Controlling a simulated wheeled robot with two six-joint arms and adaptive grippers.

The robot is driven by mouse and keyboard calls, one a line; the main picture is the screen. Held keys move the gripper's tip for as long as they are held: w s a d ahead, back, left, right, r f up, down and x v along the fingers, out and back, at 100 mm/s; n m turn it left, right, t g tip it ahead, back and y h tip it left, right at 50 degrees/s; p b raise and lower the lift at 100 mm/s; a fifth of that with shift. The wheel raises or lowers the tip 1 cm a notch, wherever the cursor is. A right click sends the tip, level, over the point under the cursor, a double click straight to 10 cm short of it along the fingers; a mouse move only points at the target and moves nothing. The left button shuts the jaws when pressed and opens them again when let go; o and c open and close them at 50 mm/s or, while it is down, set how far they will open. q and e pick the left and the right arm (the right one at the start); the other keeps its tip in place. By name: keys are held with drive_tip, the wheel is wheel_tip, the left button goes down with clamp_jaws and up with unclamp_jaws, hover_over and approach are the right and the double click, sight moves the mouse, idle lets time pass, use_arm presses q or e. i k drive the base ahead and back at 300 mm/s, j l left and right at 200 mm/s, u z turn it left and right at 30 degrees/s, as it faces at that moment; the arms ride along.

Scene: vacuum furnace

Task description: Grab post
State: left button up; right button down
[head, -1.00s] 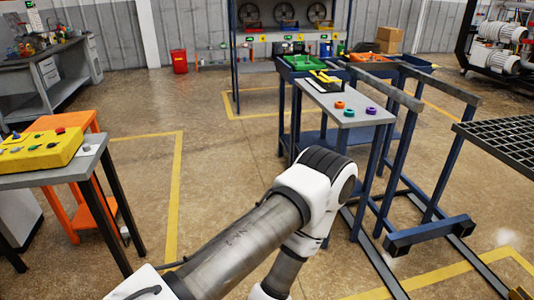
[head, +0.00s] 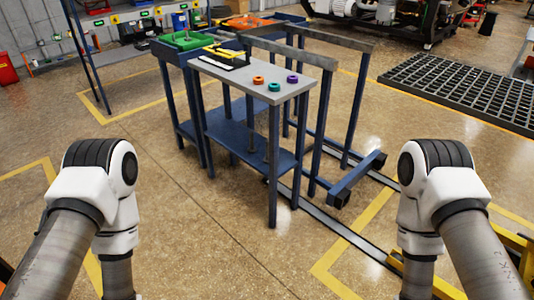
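I cannot make out a separate post for certain. A small grey-topped table (head: 232,77) with blue legs stands ahead of me. On its top lie an orange ring (head: 258,80), a teal ring (head: 274,87) and a purple ring (head: 292,79). A yellow and black item (head: 228,54) sits at the table's far left end; its details are too small to tell. My two arms come in from the lower left and lower right. Both grippers are out of the picture, below the frame.
A green tray (head: 188,40) and an orange tray (head: 247,22) are behind the table. A blue-grey frame with rails (head: 345,182) stands on its right. A black grating (head: 465,88) is at the right. Open floor lies between me and the table.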

sight(266, 159)
drive_tip(key=i+j+z, duration=0.15)
drive_tip(key=i+j, duration=0.2)
drive_tip(key=j, duration=0.15)
drive_tip(key=i+j+z, duration=0.1)
drive_tip(key=i+j, duration=0.25)
drive_tip(key=j, duration=0.2)
drive_tip(key=i+j+z, duration=0.15)
drive_tip(key=i+j, duration=0.15)
drive_tip(key=j, duration=0.3)
drive_tip(key=i+j+z, duration=0.15)
drive_tip(key=j, duration=0.45)
drive_tip(key=i+j+z, duration=0.1)
drive_tip(key=i+j, duration=0.25)
drive_tip(key=j, duration=0.3)
drive_tip(key=i+j+z, duration=0.15)
drive_tip(key=j, duration=0.5)
drive_tip(key=i+j+z, duration=0.1)
drive_tip(key=i+j, duration=0.15)
drive_tip(key=j, duration=0.45)
drive_tip(key=i+j+z, duration=0.15)
drive_tip(key=j, duration=0.55)
